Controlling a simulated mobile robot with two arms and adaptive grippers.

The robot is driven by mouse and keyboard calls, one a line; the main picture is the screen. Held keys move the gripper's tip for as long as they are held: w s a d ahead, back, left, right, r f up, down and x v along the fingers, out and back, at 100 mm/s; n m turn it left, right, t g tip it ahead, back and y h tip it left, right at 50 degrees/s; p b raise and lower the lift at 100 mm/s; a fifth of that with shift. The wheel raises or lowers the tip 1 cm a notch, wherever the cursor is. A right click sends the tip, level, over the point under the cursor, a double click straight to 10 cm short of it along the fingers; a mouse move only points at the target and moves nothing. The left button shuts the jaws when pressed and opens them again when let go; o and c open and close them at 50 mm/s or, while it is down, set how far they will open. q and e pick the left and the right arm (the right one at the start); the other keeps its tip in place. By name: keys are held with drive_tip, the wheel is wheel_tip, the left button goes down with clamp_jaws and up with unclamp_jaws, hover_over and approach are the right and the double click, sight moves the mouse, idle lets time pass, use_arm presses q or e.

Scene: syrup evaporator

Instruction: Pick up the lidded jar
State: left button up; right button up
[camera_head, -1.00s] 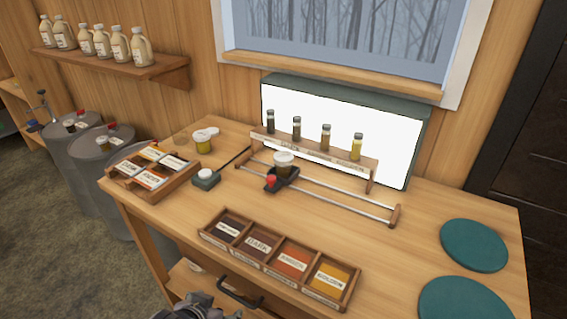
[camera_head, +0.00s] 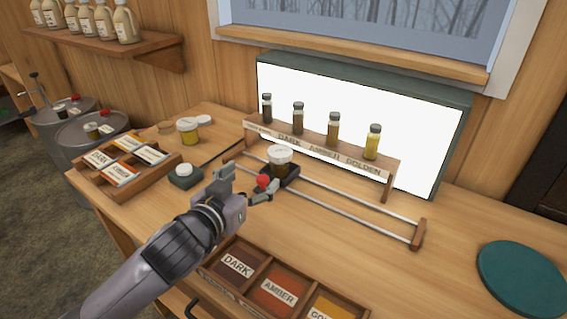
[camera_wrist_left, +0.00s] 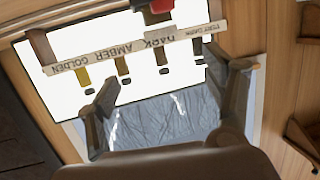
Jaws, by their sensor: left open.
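A small jar with a white lid and dark contents (camera_head: 280,160) stands upright on a black carriage (camera_head: 290,177) on two metal rails. The carriage has a red knob (camera_head: 263,181), which also shows at the top edge of the left wrist view (camera_wrist_left: 160,6). My left gripper (camera_head: 250,182) is open and empty, just in front of and left of the jar, beside the knob. In the left wrist view its two fingers (camera_wrist_left: 175,78) are spread wide. The jar itself cannot be made out there. My right gripper is not in view.
Sample bottles stand on a labelled rack (camera_head: 320,152) before a bright light panel (camera_head: 420,130). A yellow jar (camera_head: 188,131) and a small dark device with a white top (camera_head: 185,174) are left. A divided tray (camera_head: 232,264) lies in front, a teal disc (camera_head: 522,277) right.

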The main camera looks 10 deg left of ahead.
use_arm(q)
approach(278, 153)
drive_tip(key=p+x, duration=0.1)
drive_tip(key=x, duration=0.4)
drive_tip(key=shift+d+r, duration=0.1)
drive_tip(key=shift+w+d, duration=0.1)
drive_tip(key=shift+w, duration=0.65)
drive_tip(key=x, duration=0.4)
drive_tip(key=shift+w+f+p, duration=0.15)
drive_tip(key=shift+f+p, duration=0.15)
drive_tip(key=shift+p, duration=0.1)
drive_tip(key=shift+w+f, duration=0.1)
drive_tip(key=shift+w, duration=0.1)
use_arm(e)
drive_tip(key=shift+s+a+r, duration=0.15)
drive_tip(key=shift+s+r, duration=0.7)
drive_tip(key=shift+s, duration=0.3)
